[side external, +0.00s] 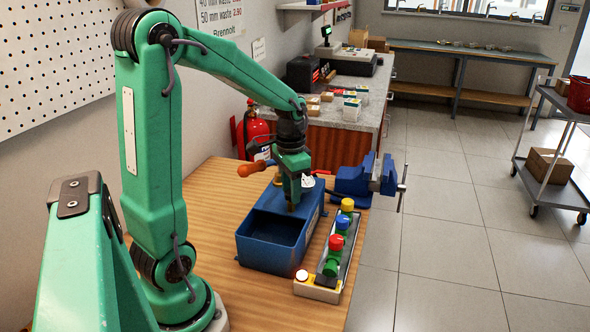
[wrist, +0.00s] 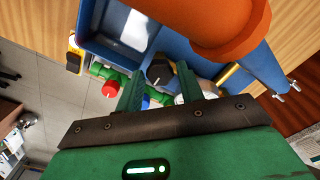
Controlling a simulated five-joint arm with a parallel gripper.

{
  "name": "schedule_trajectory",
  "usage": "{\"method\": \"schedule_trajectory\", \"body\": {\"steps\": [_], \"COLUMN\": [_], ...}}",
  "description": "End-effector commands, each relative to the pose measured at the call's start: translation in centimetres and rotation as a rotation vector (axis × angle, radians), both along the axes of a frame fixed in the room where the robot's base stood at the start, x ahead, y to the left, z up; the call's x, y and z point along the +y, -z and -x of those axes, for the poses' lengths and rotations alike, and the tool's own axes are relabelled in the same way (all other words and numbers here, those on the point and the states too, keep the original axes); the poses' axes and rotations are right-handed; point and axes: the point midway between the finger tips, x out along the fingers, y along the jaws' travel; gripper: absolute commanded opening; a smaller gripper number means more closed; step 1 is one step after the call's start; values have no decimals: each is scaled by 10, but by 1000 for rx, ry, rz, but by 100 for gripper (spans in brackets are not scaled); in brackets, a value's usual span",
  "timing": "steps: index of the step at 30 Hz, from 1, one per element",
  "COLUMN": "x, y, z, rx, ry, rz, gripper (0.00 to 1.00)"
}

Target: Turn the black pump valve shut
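The black pump valve (wrist: 160,72) is a dark knob at the blue test pump (wrist: 92,20), in the wrist view. My gripper (wrist: 158,84) points at it with its two green fingers apart, one on each side of the knob. I cannot tell whether either finger touches it. In the side view my gripper (side external: 294,203) is low over the far end of the pump's blue tank (side external: 272,255) and hides the knob. The pump's orange handle grip (side external: 251,169) sticks out to the left of my gripper; it looms large in the wrist view (wrist: 230,25).
A strip with yellow (side external: 347,205), blue (side external: 342,222), red (side external: 336,243) and green (side external: 331,268) valves stands right of the tank. A blue vise (side external: 355,182) is beyond it. A red extinguisher (side external: 252,133) stands behind. Wooden bench left of the tank is clear.

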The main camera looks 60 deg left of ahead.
Motion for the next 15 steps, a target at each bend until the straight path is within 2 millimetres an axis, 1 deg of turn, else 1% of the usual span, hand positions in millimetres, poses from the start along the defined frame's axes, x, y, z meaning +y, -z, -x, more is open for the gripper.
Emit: {"method": "schedule_trajectory", "body": {"steps": [1,2,11,15], "x": [0,0,0,0], "y": [0,0,0,-5], "z": [0,0,0,0], "rx": [0,0,0,0], "ry": [0,0,-1,-2], "rz": [0,0,0,0], "gripper": [48,51,51,51]}}
